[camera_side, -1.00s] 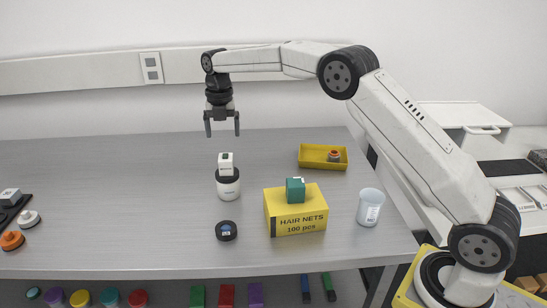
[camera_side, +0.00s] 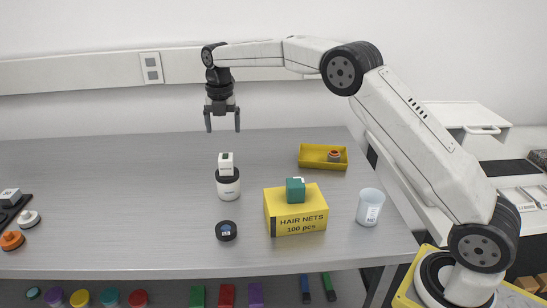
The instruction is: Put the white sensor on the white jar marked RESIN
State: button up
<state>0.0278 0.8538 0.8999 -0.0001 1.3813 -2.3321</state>
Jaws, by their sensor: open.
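The white sensor (camera_side: 226,163) is a small white block with a dark mark on its face. It stands upright on the black lid of a white jar (camera_side: 228,189). The jar's label is too small to read. My gripper (camera_side: 222,128) is open and empty, pointing down above the sensor, with a clear gap between the fingertips and the sensor. Nothing is between the fingers.
A yellow HAIR NETS box (camera_side: 295,212) with a green block (camera_side: 295,190) on top stands to the right. A dark round puck (camera_side: 226,231) lies in front of the jar. A yellow tray (camera_side: 310,161) and a translucent beaker (camera_side: 370,207) are further right. The table's left middle is clear.

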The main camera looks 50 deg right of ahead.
jog(key=shift+s+a+f+m, duration=0.15)
jog(key=shift+s+m, duration=0.45)
jog(key=shift+m, duration=0.3)
jog(key=s+f+m+t, duration=0.1)
jog(key=s+f+m, duration=0.2)
jog(key=s+m, duration=0.5)
jog(key=s+a+f+m, duration=0.1)
jog(key=s+f+m, duration=0.2)
jog(key=s+m, duration=0.5)
jog(key=s+f+m+t, duration=0.1)
jog(key=s+f+m, duration=0.3)
jog(key=s+m, duration=0.4)
jog(key=s, duration=0.6)
jog(key=shift+s+a+m+t, duration=0.2)
jog(key=shift+s+m+t, duration=0.1)
jog(key=shift+s, duration=0.1)
